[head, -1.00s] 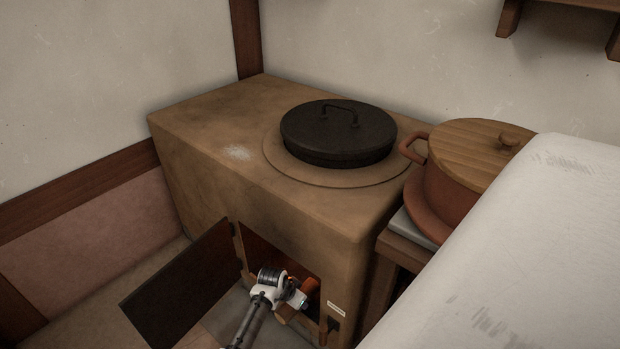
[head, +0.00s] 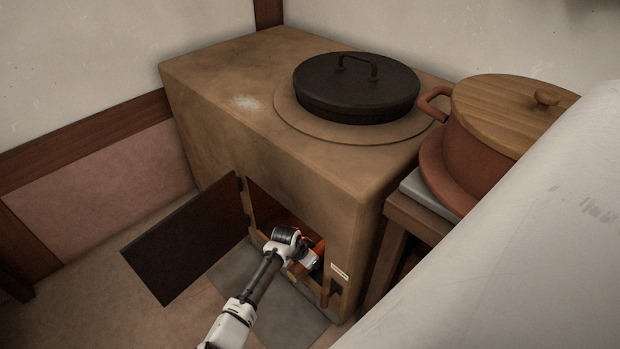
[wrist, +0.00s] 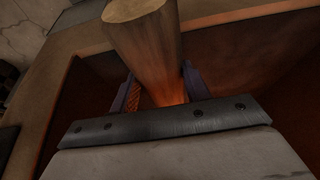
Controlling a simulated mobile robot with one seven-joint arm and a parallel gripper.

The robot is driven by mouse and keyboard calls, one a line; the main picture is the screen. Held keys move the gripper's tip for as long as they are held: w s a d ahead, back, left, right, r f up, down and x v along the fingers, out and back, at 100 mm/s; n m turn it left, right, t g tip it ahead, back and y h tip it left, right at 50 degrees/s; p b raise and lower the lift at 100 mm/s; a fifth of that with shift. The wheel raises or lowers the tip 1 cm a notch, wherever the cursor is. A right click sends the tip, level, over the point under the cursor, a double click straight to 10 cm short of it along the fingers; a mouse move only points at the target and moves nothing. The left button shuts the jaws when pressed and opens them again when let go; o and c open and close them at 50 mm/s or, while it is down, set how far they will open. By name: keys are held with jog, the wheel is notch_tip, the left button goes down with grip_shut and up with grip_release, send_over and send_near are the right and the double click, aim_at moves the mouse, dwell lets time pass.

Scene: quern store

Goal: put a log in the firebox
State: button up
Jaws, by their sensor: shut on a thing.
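A brown log (wrist: 148,52) with a pale cut end stands between the two fingers of my gripper (wrist: 155,92) in the wrist view. The fingers are shut on it, one on each side. In the head view my gripper (head: 304,258) is at the opening of the firebox (head: 262,212), low in the front of the clay stove. The log's lower part glows orange, and its far end is hidden behind my gripper. The firebox's dark door (head: 190,240) stands open to the left. The inside is dark with an orange glow in the wrist view.
The stove (head: 235,130) carries a black lidded pot (head: 355,95). A clay pot with a wooden lid (head: 510,115) stands on a wooden stand (head: 400,222) close on the right. The floor (head: 95,290) left of the open door is clear.

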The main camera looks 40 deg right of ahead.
jog(key=shift+f, duration=0.1)
jog(key=o, duration=1.3)
jog(key=shift+c, duration=0.2)
jog(key=p+v, duration=0.4)
jog(key=v, duration=0.8)
jog(key=shift+a, duration=0.1)
